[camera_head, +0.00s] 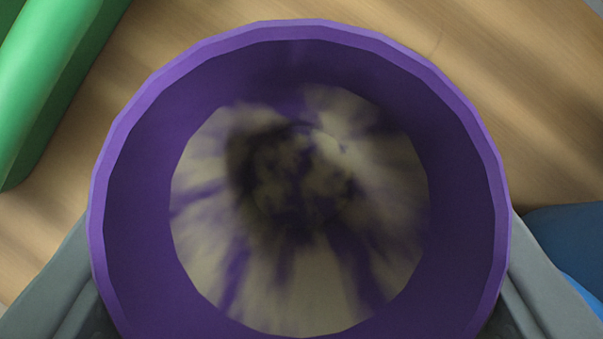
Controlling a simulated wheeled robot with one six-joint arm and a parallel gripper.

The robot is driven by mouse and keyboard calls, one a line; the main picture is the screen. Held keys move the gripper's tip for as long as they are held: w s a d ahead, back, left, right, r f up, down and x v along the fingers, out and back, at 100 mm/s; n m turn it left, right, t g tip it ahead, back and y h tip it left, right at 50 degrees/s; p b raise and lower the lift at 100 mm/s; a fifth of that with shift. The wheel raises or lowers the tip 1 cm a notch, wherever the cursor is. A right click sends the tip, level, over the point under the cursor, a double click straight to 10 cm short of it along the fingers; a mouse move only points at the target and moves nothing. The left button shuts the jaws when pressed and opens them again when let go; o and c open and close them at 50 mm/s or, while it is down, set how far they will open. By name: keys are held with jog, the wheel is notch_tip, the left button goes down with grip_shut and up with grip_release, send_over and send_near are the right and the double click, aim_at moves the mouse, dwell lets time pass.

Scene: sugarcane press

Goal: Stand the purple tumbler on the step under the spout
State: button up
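The purple tumbler (140,190) fills most of the view, seen from above into its open mouth. Its inside wall is purple, and its pale bottom shows purple streaks and a dark blotchy shadow. My gripper (300,235) has one grey finger on each side of the tumbler, at the lower left and lower right. Both fingers run in under the rim close against the cup, with no gap showing. The fingertips are hidden by the rim, as is the tumbler's base. The step and the spout are not in view.
A light wooden surface (440,50) lies beneath. A green bar-like object (45,75) is at the upper left, close to the tumbler. A blue rounded object (570,240) is at the right edge beside the right finger. Bare wood shows at the upper right.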

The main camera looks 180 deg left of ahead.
jog(key=shift+f, duration=1.35)
jog(key=shift+f, duration=0.15)
jog(key=o, duration=1)
jog(key=shift+c, duration=0.2)
jog(key=shift+s+r, duration=0.25)
jog(key=shift+r, duration=0.35)
jog(key=v, duration=1.1)
jog(key=shift+d, duration=0.1)
